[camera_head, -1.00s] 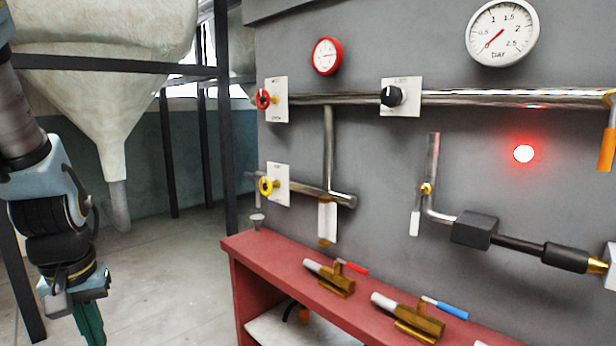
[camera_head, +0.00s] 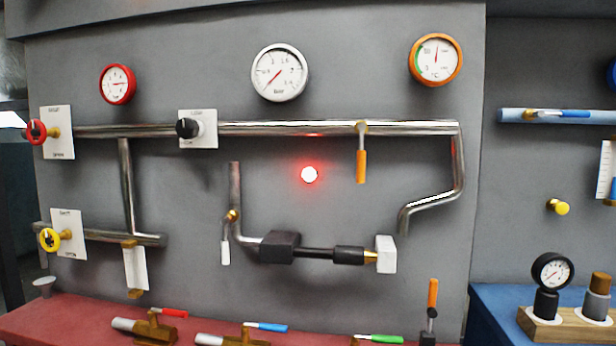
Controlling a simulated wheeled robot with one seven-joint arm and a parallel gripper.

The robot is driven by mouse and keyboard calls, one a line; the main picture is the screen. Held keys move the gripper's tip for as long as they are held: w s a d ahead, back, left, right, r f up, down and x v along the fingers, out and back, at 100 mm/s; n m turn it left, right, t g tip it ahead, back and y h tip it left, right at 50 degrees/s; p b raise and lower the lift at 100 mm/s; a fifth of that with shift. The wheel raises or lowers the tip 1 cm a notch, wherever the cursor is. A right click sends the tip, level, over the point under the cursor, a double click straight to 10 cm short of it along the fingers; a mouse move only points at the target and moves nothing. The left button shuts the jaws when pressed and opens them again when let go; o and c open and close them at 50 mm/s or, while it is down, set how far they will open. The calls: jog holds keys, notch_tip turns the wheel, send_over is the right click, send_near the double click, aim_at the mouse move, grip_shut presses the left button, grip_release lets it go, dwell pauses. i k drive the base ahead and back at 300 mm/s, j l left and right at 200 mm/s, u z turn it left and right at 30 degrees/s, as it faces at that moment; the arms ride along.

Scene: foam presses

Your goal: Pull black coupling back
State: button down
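The black coupling (camera_head: 349,256) is a dark cylinder on a thin black hose (camera_head: 314,253) in the lower middle of the grey panel. To its left the hose joins a black block (camera_head: 279,247). On its right a brass tip (camera_head: 370,257) shows between the coupling and a white block (camera_head: 386,254); the tip appears to meet the block. My gripper is not in the head view now, so I cannot see whether it is open or shut.
A red bench (camera_head: 70,318) with several loose valves runs below the panel. An orange-handled valve (camera_head: 361,165) hangs above the coupling. A red light (camera_head: 309,174) glows on the panel. A blue bench (camera_head: 488,310) with a wooden gauge stand (camera_head: 560,325) is at right.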

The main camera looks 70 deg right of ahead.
aim_at(344, 255)
jog(key=z, duration=2.05)
